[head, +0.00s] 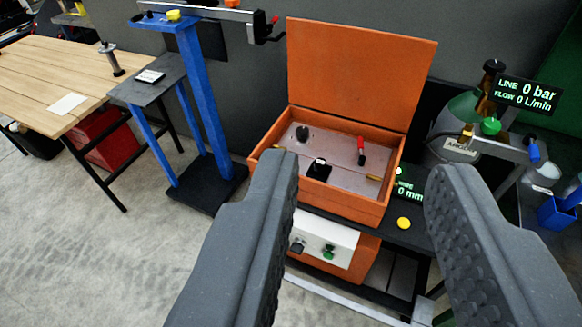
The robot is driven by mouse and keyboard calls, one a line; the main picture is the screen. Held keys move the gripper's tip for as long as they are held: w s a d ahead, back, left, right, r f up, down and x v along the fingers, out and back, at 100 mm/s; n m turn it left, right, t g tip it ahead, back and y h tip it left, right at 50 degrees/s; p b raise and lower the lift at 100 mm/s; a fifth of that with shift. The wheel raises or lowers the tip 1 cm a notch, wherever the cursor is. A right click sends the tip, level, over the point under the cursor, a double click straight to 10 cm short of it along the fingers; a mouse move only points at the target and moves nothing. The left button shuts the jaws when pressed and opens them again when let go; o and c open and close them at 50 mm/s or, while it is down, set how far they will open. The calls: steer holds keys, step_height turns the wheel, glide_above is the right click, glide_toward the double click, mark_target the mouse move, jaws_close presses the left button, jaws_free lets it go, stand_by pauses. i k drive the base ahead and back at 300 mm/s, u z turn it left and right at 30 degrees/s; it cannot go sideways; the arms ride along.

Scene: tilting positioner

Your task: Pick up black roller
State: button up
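My gripper (362,170) is open, with its two dark ribbed fingers wide apart and nothing between them. Past the fingertips stands an orange box (345,210) with its lid (360,70) raised. On the grey panel inside are a small round black part (302,133), a black block (318,173) with a pale top, and a red-handled lever (361,150). I cannot tell for sure which black part is the roller. My left finger hides some of the box's front left side.
A blue stand (205,95) and small dark table (165,82) are left of the box. A wooden table (50,75) is far left. A gas cylinder (455,125) and display (527,94) stand at right. The lower left floor is clear.

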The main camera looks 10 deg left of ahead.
mark_target(319, 166)
steer(key=u, duration=0.1)
steer(key=i, duration=1)
steer(key=z, duration=0.05)
